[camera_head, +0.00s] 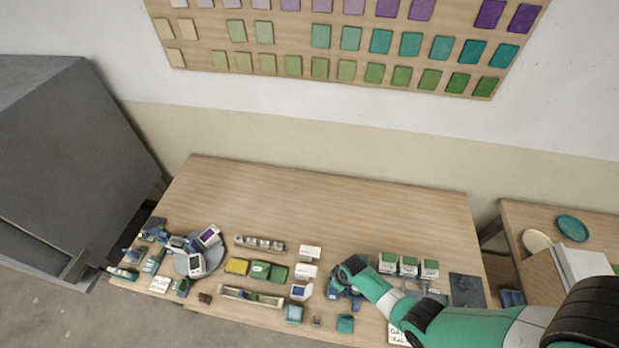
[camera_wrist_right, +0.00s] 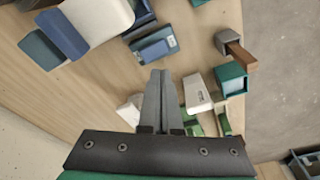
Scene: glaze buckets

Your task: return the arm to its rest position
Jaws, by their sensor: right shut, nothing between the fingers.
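My right arm (camera_head: 475,322) is green and comes in from the lower right in the head view. It reaches over the right part of the wooden table. My right gripper (camera_head: 343,291) is low over the front of the table, near small items. In the right wrist view the two grey fingers of the right gripper (camera_wrist_right: 158,92) are together with nothing between them. The fingers hide part of what lies behind them. My left gripper is not in either view.
On the wooden table (camera_head: 320,200), a row of white-and-green containers (camera_head: 408,266) stands beside my right arm. Yellow and green blocks (camera_head: 258,269) and a shallow tray (camera_head: 250,297) lie to the left. The table's back half is clear. A grey cabinet (camera_head: 70,160) stands left.

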